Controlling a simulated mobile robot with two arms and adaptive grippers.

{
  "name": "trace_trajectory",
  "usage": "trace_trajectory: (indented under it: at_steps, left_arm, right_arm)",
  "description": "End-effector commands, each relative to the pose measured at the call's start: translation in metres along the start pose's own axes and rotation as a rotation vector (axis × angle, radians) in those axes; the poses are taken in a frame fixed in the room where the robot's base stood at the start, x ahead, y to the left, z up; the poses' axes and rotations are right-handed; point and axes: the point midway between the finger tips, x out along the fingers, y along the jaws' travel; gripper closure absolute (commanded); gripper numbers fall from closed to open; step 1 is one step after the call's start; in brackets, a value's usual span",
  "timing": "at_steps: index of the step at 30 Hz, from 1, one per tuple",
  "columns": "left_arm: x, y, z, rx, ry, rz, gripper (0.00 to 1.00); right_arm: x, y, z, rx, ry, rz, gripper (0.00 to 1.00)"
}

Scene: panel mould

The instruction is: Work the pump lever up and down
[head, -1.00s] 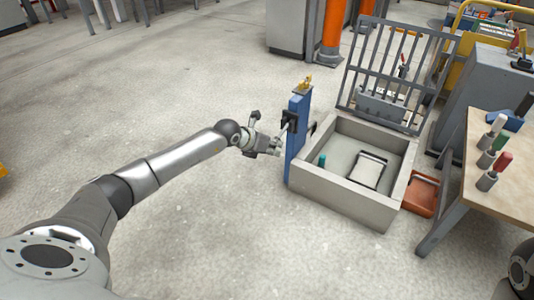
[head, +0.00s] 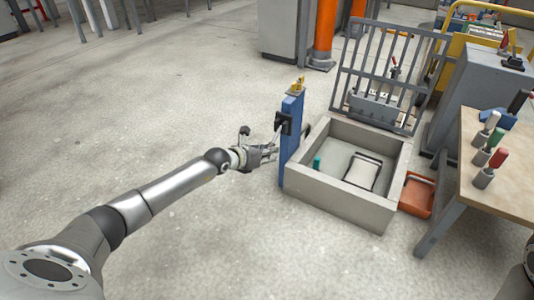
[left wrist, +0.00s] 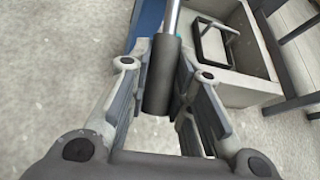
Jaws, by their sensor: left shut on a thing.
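The pump lever is a metal rod with a dark cylindrical grip (left wrist: 162,77), seen close up in the left wrist view. In the head view it slopes down to the left from a black bracket (head: 284,123) on a blue post (head: 292,150). My left gripper (head: 270,154) is shut on the lever's grip, on the left side of the post. In the left wrist view its two fingers (left wrist: 160,92) lie on either side of the grip. My right gripper is not in view.
A grey basin (head: 335,197) stands right of the post, holding a black-framed pale item (head: 363,173). Behind it is a barred grate (head: 385,75). A workbench (head: 500,150) with coloured-handled tools stands at right, an orange-red tray (head: 417,194) beside it. Floor at left is clear.

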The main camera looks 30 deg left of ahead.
Motion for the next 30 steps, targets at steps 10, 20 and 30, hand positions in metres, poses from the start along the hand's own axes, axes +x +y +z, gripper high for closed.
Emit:
trace_trajectory:
  at_steps: [10, 20, 30]
  left_arm:
    - [0.000, 0.001, -0.001, 0.001, 0.001, 0.001, 0.57]
    - [-0.008, 0.001, -0.001, 0.001, 0.002, 0.001, 0.57]
    - [-0.064, 0.001, -0.002, 0.004, 0.004, 0.001, 0.57]
  right_arm:
    - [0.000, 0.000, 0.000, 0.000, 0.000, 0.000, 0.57]
    - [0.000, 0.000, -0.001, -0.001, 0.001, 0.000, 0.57]
    - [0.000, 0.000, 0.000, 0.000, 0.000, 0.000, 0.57]
